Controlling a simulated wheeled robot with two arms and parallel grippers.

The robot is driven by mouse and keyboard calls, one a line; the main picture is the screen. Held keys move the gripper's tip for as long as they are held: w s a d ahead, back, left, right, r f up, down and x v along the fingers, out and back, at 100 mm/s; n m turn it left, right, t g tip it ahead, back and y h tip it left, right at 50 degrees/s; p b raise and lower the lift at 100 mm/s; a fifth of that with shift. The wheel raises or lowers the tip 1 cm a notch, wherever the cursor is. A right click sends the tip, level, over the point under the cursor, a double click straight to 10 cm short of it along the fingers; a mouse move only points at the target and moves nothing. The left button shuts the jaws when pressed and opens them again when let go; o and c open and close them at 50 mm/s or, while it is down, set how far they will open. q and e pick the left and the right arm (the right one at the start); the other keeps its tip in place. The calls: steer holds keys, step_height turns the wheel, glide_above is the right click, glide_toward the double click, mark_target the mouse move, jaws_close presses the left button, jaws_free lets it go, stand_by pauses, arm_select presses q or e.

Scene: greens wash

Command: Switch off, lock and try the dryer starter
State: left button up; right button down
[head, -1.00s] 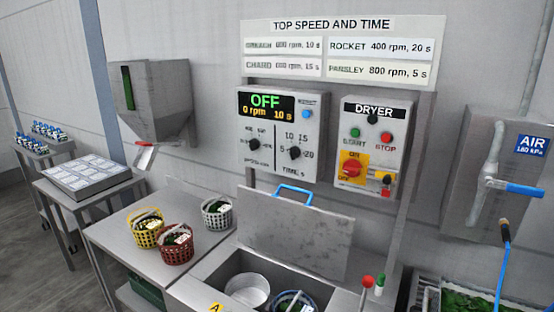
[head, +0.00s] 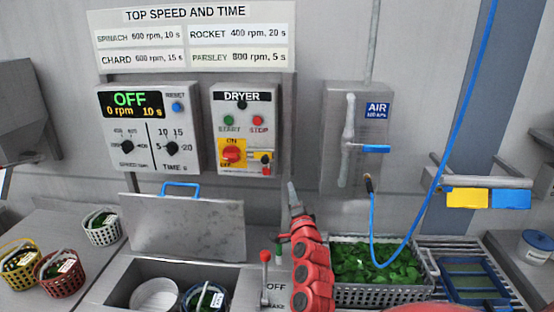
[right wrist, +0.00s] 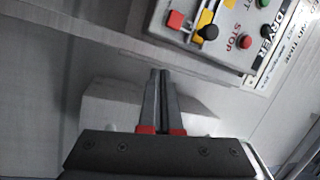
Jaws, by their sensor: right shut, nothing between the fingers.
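The dryer starter (head: 243,105) is a grey box on the back panel. It has a green START button (head: 228,120), a red STOP button (head: 257,120) and a black round part under its label. Its red switch handle (head: 232,152) sits on a yellow plate marked ON and OFF; I cannot tell its setting. A small black and red piece (head: 265,160) is beside the plate. My right gripper (head: 292,192) is shut and empty, right of the box and lower. In the right wrist view its fingertips (right wrist: 162,75) are apart from the starter (right wrist: 200,45). My left gripper is out of view.
The speed panel (head: 178,90) reads OFF, 0 rpm, 10 s. Below are a raised metal lid (head: 185,228) and a red-knobbed lever (head: 264,256). A blue air hose (head: 425,205) hangs at right above a crate of greens (head: 370,295). Baskets (head: 62,275) stand left.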

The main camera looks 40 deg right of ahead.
steer(key=s+r+n+y+p, duration=0.1)
steer(key=s+r+n+y, duration=0.2)
steer(key=s+r+y, duration=0.55)
steer(key=p, duration=0.7)
glide_toward(259, 157)
steer(key=shift+w+d, duration=0.95)
steer(key=shift+d, duration=0.05)
steer(key=shift+d, duration=0.1)
